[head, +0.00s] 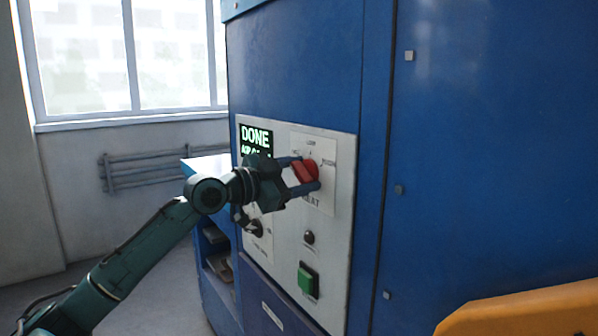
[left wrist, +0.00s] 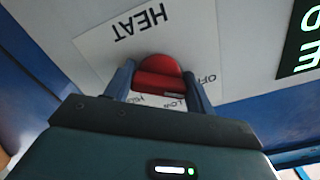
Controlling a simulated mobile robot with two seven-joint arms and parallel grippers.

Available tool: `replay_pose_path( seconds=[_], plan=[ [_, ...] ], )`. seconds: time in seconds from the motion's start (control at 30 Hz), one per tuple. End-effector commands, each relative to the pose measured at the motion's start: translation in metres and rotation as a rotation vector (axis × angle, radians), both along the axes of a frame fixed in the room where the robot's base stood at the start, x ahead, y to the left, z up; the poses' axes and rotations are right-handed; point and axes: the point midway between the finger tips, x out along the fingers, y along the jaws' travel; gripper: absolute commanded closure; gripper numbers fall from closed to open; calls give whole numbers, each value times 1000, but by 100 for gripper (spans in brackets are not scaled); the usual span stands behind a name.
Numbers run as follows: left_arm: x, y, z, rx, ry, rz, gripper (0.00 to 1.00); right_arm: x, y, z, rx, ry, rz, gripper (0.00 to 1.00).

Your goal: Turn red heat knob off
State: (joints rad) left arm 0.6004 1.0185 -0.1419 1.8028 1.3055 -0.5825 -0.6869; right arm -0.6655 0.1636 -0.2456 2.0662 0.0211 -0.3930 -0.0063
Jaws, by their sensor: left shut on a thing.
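The red heat knob (head: 305,171) sits on the pale control panel (head: 338,215) of the blue machine, on a white label marked HEAT. My left gripper (head: 304,173) has its two fingers on either side of the knob and is shut on it. In the left wrist view the red knob (left wrist: 158,72) shows between the fingers (left wrist: 160,85), with HEAT and OFF printed upside down around it. Part of the label's lettering is hidden behind the gripper. My right gripper is not in view.
A screen (head: 256,140) reading DONE is at the panel's upper left. Below the heat knob are a small black knob (head: 309,237) and a green button (head: 308,278). Another dark knob (head: 256,228) is at lower left. An orange-yellow shape (head: 520,310) fills the lower right corner.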

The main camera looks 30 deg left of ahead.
Motion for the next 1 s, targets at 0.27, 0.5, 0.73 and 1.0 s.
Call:
replay_pose_path(
  seconds=[0.27, 0.5, 0.73, 1.0],
  plan=[
    [0, 0, 0, -64, 26, 0, 68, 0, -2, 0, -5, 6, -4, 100],
    [0, 0, -1, -75, 31, 0, 68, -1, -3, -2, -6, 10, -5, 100],
    [0, 0, -1, -76, 31, 0, 44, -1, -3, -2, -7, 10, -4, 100],
    [0, 0, 0, -73, 30, 0, 24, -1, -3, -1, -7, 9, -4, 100]
  ],
)
